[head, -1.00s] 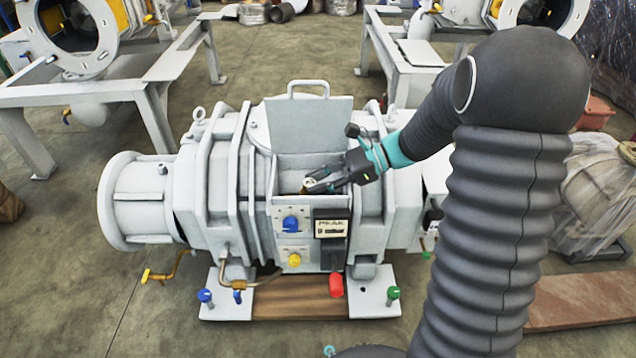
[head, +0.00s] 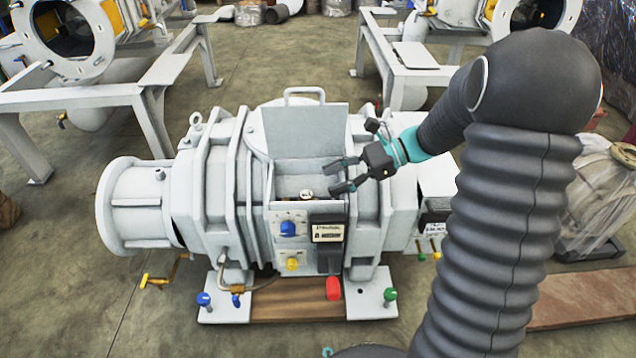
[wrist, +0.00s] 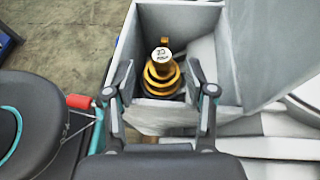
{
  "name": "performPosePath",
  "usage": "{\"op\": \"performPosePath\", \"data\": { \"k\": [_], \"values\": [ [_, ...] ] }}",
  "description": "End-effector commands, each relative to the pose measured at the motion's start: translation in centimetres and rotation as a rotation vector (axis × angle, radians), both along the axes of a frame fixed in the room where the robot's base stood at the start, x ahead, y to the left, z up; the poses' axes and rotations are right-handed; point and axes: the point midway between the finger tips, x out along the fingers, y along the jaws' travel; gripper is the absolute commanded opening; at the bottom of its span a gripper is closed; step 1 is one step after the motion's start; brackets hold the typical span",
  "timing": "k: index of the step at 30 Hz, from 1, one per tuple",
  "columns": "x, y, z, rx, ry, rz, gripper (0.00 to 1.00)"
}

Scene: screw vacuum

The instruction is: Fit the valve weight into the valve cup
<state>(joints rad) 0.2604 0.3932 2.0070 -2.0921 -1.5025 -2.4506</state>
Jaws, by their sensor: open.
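The valve weight (wrist: 162,54) has a round white top with dark markings, also visible in the head view (head: 306,194). It stands roughly upright in the brass ringed valve cup (wrist: 164,83), inside the open box on the grey machine. Its lower part is hidden, so I cannot tell how deep it sits. My gripper (head: 332,179) is open and empty, just right of the weight in the head view. In the wrist view, the fingers of my gripper (wrist: 161,72) are spread on either side of the cup, clear of the weight.
The box's raised lid (head: 306,128) stands behind the opening. Its walls (wrist: 128,45) surround the cup closely. Blue and yellow knobs (head: 291,264) and a red handle (head: 333,288) are on the front below.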

Motion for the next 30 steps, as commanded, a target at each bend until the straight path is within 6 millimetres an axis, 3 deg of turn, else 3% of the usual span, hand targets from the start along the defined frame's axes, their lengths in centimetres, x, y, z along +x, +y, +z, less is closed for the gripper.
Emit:
{"op": "performPosePath", "data": {
  "k": [6,12,30],
  "values": [
    [0.5,-3.9,1.8,0.0,-0.004,-0.001,0.55],
    [0.7,-5.9,2.8,0.001,-0.003,0.001,0.55],
    [0.7,-6.6,3.1,0.002,-0.003,0.0,0.55]
  ]
}}
